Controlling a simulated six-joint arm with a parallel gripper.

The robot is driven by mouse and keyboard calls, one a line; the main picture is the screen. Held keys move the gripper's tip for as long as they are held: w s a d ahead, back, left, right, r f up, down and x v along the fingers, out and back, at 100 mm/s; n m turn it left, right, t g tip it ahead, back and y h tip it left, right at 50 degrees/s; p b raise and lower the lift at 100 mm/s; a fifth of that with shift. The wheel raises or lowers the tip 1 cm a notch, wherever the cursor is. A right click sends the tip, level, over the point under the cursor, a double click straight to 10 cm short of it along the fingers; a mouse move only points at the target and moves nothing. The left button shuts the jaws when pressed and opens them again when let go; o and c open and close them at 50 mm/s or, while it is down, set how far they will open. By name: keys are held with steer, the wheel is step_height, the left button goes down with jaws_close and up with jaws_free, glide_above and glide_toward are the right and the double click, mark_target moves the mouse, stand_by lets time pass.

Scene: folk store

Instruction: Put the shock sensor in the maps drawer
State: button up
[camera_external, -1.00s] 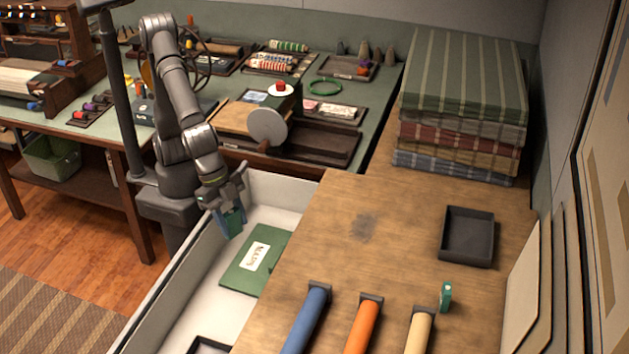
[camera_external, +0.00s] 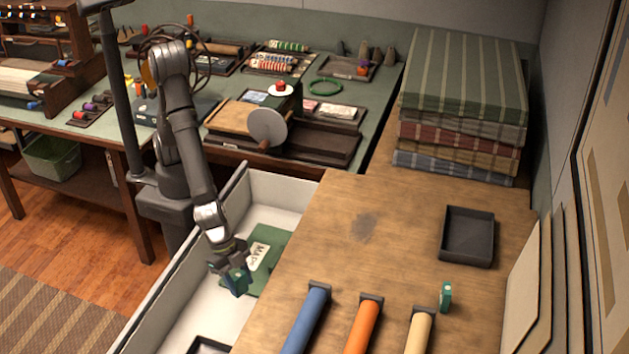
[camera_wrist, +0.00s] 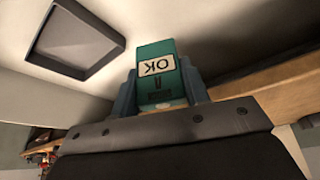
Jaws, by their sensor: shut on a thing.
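The shock sensor appears as a small green block with a white "OK" label in the wrist view (camera_wrist: 165,70), standing between my fingers. My gripper (camera_external: 236,284) is shut on it. In the external view the sensor is mostly hidden by the fingers. The maps drawer (camera_external: 285,190) is the open white drawer holding a green folder (camera_external: 272,268) labelled "MAPS". My gripper is over the drawer's interior, beside the folder's left edge. Its exact height above the drawer floor is hard to tell.
A dark-rimmed tray (camera_external: 208,345) lies nearer in the drawer and also shows in the wrist view (camera_wrist: 75,40). The wooden top (camera_external: 340,230) borders the drawer on the right, with rolls and another small green block (camera_external: 446,297) on it.

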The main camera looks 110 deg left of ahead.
step_height(320, 180, down, 13)
steer(key=shift+r, duration=0.15)
steer(key=shift+w+d, duration=0.5)
steer(key=shift+w, duration=0.7)
steer(key=shift+w+d, duration=0.45)
steer(key=shift+w, duration=0.8)
steer(key=shift+w+d, duration=0.5)
steer(key=shift+w, duration=0.7)
steer(key=shift+f, duration=0.6)
steer(key=shift+f, duration=0.15)
steer(key=o, duration=1)
